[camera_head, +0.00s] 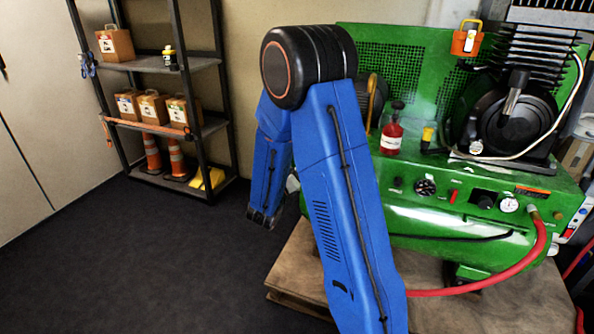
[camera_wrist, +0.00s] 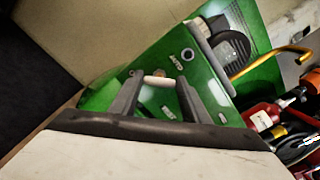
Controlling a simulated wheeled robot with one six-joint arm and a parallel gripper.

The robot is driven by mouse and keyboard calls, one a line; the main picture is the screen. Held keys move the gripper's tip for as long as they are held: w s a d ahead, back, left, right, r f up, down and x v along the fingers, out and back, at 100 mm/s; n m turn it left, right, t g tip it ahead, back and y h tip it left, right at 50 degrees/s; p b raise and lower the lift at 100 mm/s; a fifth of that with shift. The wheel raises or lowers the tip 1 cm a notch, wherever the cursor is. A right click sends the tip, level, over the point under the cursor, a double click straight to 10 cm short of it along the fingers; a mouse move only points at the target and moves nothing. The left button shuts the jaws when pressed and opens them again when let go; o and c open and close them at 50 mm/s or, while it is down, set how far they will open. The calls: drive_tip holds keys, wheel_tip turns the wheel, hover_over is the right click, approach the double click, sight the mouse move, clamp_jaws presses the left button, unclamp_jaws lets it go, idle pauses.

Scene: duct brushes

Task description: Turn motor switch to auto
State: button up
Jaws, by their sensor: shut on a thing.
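In the wrist view, my gripper (camera_wrist: 160,88) is at a green panel (camera_wrist: 205,98) of the machine. Its two grey fingers stand on either side of a short pale bar, which I take to be the motor switch (camera_wrist: 158,81), and are shut on it. Other marks around the switch are hidden or too small to read. In the head view my blue arm hides the gripper and the switch.
The green compressor (camera_head: 415,213) stands on a wooden pallet (camera_head: 300,262). A red bottle (camera_head: 391,136) and an orange box with a yellow handle (camera_head: 466,42) are on it. A red hose (camera_head: 500,274) hangs at the front. A shelf rack (camera_head: 190,64) stands left; open floor lies between.

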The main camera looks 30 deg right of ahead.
drive_tip(key=n, duration=0.9)
drive_tip(key=shift+w+a+f, duration=0.1)
drive_tip(key=shift+f, duration=0.1)
drive_tip(key=shift+n, duration=0.3)
drive_tip(key=o, duration=1)
drive_tip(key=shift+o, duration=0.2)
drive_tip(key=shift+a, duration=0.1)
